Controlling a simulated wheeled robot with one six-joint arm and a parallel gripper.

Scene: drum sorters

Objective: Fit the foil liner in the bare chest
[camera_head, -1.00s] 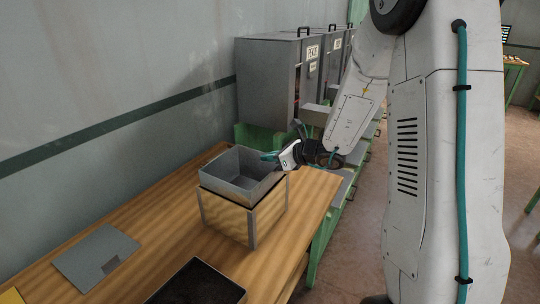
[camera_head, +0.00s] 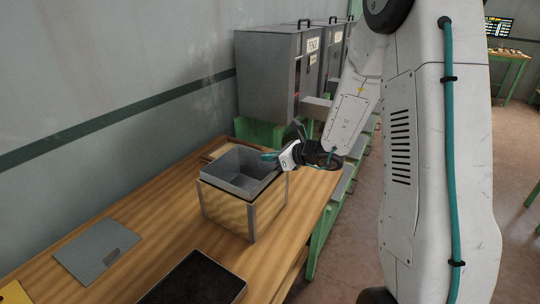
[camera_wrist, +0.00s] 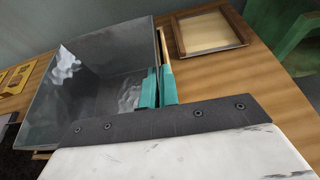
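The foil liner (camera_head: 233,182), an open grey metal box, sits partly down inside the wooden chest (camera_head: 231,214). Its rim stands a little above the chest's top edge. My gripper (camera_head: 270,156) is at the liner's far right rim. In the wrist view the teal fingers of my gripper (camera_wrist: 158,88) straddle the wall of the liner (camera_wrist: 95,80), close together, one inside and one outside. A strip of the chest's wooden rim (camera_wrist: 166,48) shows just outside the liner wall. How deep the liner's bottom lies is hidden by the chest walls.
A flat grey panel (camera_head: 97,252) lies at the left of the wooden table (camera_head: 160,230). A dark tray (camera_head: 200,281) is in front of the chest. A shallow wooden frame (camera_wrist: 208,30) lies behind it. Grey cabinets (camera_head: 270,80) stand beyond.

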